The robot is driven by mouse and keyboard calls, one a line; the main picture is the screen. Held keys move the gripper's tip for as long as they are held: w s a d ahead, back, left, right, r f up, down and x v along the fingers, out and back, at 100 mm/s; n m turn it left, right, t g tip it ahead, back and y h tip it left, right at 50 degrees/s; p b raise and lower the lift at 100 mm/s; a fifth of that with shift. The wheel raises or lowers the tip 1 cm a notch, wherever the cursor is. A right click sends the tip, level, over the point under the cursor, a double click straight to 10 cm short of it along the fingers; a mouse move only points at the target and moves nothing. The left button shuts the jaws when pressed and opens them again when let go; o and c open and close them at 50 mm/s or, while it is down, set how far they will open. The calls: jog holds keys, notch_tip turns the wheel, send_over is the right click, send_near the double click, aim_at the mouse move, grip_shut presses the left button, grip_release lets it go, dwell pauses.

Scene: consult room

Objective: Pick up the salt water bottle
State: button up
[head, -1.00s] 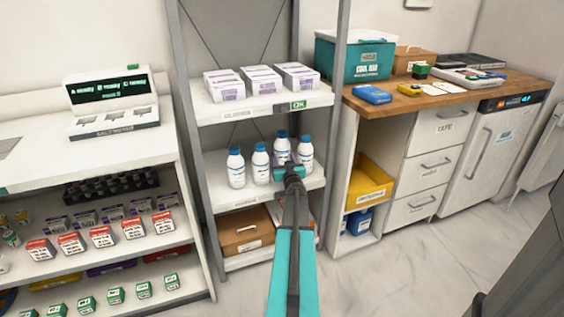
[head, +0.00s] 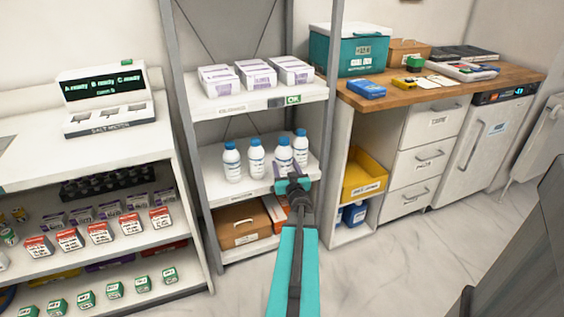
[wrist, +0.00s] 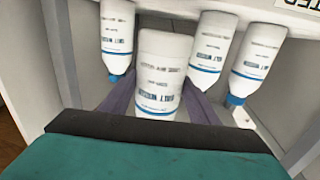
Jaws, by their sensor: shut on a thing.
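Several white bottles with blue caps stand in a row on the middle shelf (head: 215,193) in the head view. My gripper (head: 293,183) is shut on one of them, the salt water bottle (head: 284,157), third from the left. In the wrist view this bottle (wrist: 163,75) is upside down in the picture, large and central between my two fingers (wrist: 160,105). Its cap is hidden there, and its print is too blurred to read surely. I cannot tell whether its base is clear of the shelf.
Neighbouring bottles stand close by: two to the left (head: 256,160) and one to the right (head: 301,146). White boxes (head: 255,75) fill the shelf above. A shelf post (head: 328,110) rises just right. Below are a brown box (head: 243,225) and an orange item (head: 275,207).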

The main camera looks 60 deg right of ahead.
aim_at(286, 167)
jog(key=shift+v, duration=1.65)
jog(key=shift+r, duration=0.2)
